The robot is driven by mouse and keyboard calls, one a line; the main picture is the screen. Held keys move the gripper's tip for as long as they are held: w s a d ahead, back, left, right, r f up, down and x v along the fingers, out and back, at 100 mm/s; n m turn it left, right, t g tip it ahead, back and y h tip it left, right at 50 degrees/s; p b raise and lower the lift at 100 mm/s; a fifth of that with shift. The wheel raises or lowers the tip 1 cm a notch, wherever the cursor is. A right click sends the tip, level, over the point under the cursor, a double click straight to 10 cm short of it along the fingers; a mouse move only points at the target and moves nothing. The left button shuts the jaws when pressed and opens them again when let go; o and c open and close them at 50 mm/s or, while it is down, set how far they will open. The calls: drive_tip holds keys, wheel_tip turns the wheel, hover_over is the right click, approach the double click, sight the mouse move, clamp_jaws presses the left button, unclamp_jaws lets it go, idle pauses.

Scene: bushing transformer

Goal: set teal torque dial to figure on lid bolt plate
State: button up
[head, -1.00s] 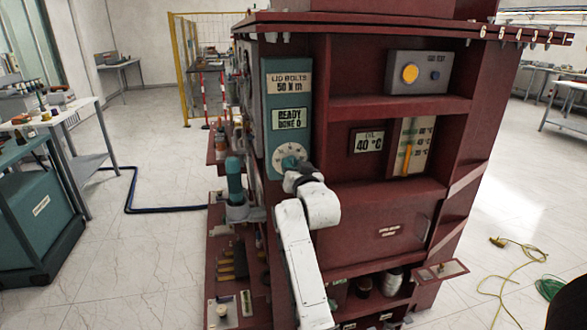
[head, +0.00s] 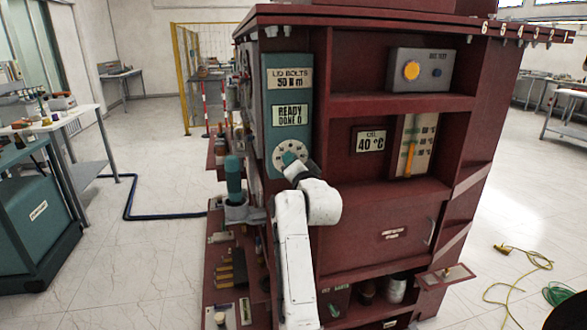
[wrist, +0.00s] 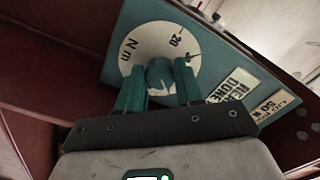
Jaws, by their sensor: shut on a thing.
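The teal torque dial (head: 289,158) sits on a pale round scale at the bottom of a teal panel. It also shows in the wrist view (wrist: 160,75), over a scale marked "20" and "N m". My gripper (head: 297,168) reaches it from below right, its two teal fingers (wrist: 160,82) closed on either side of the knob. The fingers hide part of the scale, and I cannot read the dial's setting. The lid bolt plate (head: 289,78) at the panel's top reads "LID BOLTS 50 N m". The plate below it (head: 290,117) reads "READY DONE 0".
A teal tool (head: 233,176) stands in a holder left of my arm. Cables lie on the right floor.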

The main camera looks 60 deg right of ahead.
drive_tip(key=shift+m, duration=0.3)
drive_tip(key=o, duration=1)
drive_tip(key=shift+o, duration=0.2)
drive_tip(key=b+v, duration=0.2)
drive_tip(key=v, duration=0.8)
drive_tip(key=shift+s+a, duration=0.25)
drive_tip(key=shift+a, duration=0.05)
